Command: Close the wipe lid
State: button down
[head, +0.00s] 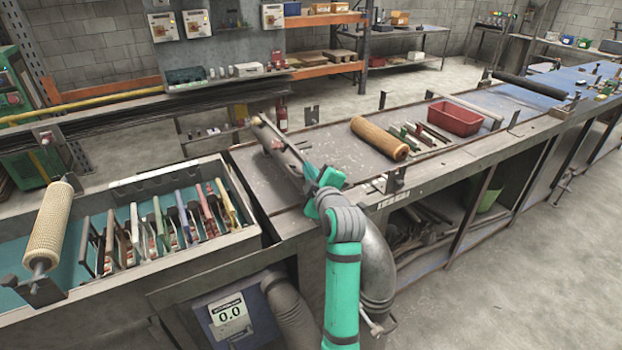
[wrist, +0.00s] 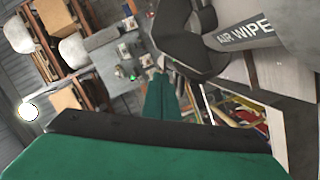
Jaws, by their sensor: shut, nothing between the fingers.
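In the wrist view, the grey air wipe body (wrist: 262,32), marked "AIR WIPE", is at the upper right. A dark curved piece that looks like its lid (wrist: 187,38) stands to the left of the body, tilted away from it. I cannot tell where its hinge is. My gripper (wrist: 160,76) has its green fingers together and empty. The fingertips appear just below and left of the dark piece; I cannot tell whether they touch it.
A tan roll (head: 378,139) and a red bin (head: 454,118) lie farther along the bench. A metal bracket (head: 396,181) stands on the bench's near edge.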

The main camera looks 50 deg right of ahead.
jog(key=s+a+r, duration=0.2)
jog(key=s+a, duration=0.5)
jog(key=shift+s+a+r, duration=0.2)
jog(key=shift+s+r, duration=0.15)
jog(key=shift+s, duration=0.1)
